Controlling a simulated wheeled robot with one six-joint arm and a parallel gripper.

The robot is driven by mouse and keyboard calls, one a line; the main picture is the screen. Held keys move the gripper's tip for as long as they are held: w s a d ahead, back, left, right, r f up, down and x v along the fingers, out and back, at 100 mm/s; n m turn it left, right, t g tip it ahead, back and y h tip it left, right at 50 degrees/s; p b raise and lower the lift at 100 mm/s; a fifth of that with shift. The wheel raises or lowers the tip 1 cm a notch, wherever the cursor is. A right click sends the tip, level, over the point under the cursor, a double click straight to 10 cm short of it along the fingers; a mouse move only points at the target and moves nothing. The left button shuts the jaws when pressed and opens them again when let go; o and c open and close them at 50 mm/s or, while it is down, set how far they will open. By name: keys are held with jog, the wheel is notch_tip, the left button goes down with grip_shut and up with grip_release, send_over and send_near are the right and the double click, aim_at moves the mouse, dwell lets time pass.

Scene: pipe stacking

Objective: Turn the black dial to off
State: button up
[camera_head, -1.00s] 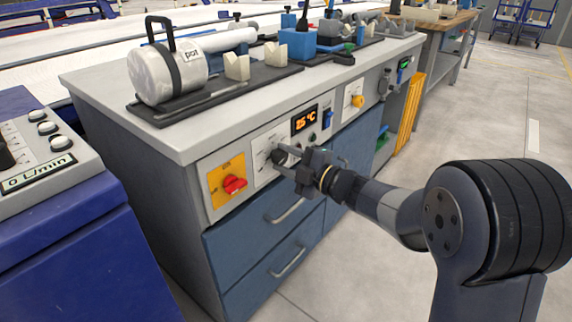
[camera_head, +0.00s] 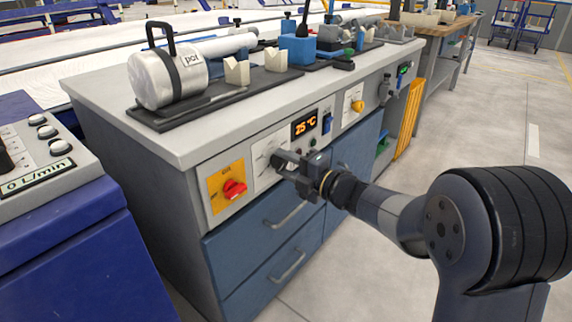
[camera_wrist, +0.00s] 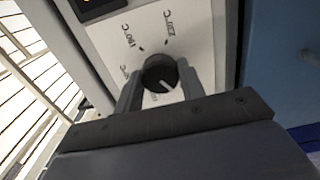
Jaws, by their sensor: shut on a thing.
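My gripper (camera_wrist: 161,86) is shut on the dial, one finger on each side. In the head view my gripper (camera_head: 287,167) reaches the cabinet front from the right and mostly covers the dial.
An orange display (camera_head: 305,124) above the dial appears to read 25 °C. A red rotary switch (camera_head: 234,189) on a yellow plate is left of it, a yellow knob (camera_head: 357,105) to the right. Drawer handles (camera_head: 287,215) stick out below. The floor at right is clear.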

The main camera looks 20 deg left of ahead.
jog(key=shift+f, duration=0.15)
jog(key=o, duration=1)
jog(key=p+v, duration=0.3)
jog(key=v, duration=0.7)
jog(key=shift+s+d, duration=0.2)
jog(key=shift+d, duration=0.15)
jog(key=b+x, duration=0.3)
jog(key=x, duration=0.8)
jog(key=shift+d, duration=0.1)
